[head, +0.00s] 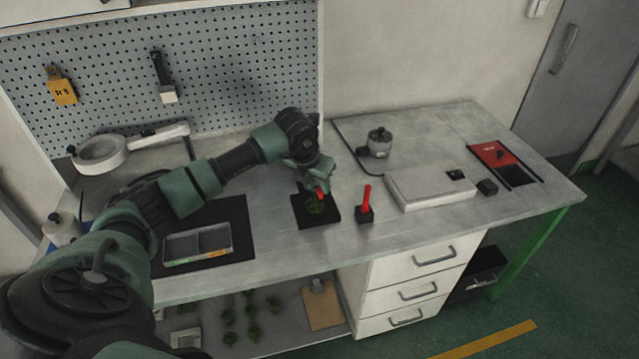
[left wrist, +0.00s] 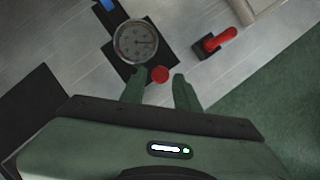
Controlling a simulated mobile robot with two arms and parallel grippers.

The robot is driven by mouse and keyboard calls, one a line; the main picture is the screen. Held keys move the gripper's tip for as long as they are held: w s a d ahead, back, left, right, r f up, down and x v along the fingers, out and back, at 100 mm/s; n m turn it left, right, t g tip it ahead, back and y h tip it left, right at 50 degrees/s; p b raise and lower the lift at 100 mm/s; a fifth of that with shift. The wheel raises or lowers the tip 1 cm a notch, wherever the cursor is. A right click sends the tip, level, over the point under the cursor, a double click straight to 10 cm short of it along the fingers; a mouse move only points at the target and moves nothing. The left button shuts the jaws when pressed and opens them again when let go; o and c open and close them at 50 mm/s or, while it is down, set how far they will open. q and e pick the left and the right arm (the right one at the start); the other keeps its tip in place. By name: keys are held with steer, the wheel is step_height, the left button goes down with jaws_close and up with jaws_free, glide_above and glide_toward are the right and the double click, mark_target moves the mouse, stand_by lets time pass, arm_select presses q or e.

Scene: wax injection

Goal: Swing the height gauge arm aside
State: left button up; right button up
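The height gauge shows in the left wrist view as a round dial (left wrist: 135,42) on a dark base, with a red knob (left wrist: 160,74) beside the dial. In the head view its black base (head: 328,221) is on the bench, partly hidden by my left gripper (head: 319,190). In the left wrist view my left gripper (left wrist: 160,82) is open, its green fingers on either side of the red knob with small gaps. I cannot tell the height difference between fingertips and knob. My right gripper is in neither view.
A red-handled piece on a black block (head: 366,214) stands close right of the gauge. A grey tray (head: 172,262) lies on a dark mat to the left. A white box (head: 430,190) and a small metal pot (head: 379,145) are farther right. A pegboard (head: 250,60) rises behind.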

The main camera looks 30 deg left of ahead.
arm_select(q)
steer(key=shift+x, duration=1)
jaws_close()
stand_by(0.7)
